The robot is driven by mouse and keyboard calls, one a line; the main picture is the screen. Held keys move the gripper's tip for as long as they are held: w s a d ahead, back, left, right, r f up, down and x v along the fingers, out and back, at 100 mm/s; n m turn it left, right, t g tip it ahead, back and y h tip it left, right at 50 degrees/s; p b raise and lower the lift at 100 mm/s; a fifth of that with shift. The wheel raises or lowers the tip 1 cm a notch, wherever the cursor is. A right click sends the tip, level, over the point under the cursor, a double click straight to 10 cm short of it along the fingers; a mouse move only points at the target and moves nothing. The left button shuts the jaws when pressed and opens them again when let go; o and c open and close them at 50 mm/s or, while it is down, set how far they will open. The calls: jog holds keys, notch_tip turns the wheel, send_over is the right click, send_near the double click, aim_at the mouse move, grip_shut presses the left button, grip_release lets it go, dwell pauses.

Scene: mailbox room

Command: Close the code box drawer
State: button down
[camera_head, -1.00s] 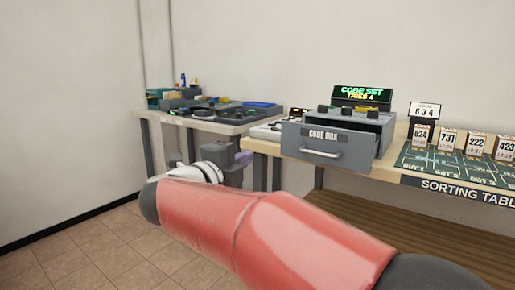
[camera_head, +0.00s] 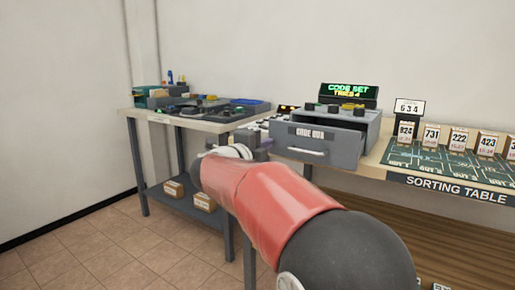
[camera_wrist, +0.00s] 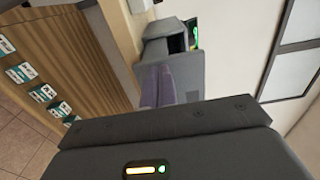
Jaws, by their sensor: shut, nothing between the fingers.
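The grey code box (camera_head: 372,120) stands on the sorting table with a green-lit sign above it. Its drawer (camera_head: 317,145) is pulled out toward me, its labelled front and pale handle (camera_head: 308,152) showing. Dial knobs sit on the top. My gripper (camera_head: 262,141) is just left of the drawer front in the head view, partly hidden by my red arm. In the wrist view my shut, empty fingers (camera_wrist: 164,82) point toward the grey code box (camera_wrist: 166,30). I cannot tell whether they touch the drawer.
The sorting table (camera_head: 455,188) extends right with numbered cards and a green mat. A second table (camera_head: 215,124) with dark trays stands at left, with small boxes (camera_head: 190,195) on its lower shelf. Tiled floor at front left is free.

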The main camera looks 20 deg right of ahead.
dwell(0.3)
jog(key=p+x, duration=0.3)
jog(key=x, duration=0.9)
jog(key=shift+w+d+r, duration=0.15)
jog(key=shift+w+d, duration=0.1)
jog(key=shift+r, duration=0.15)
jog(key=shift+s, duration=0.15)
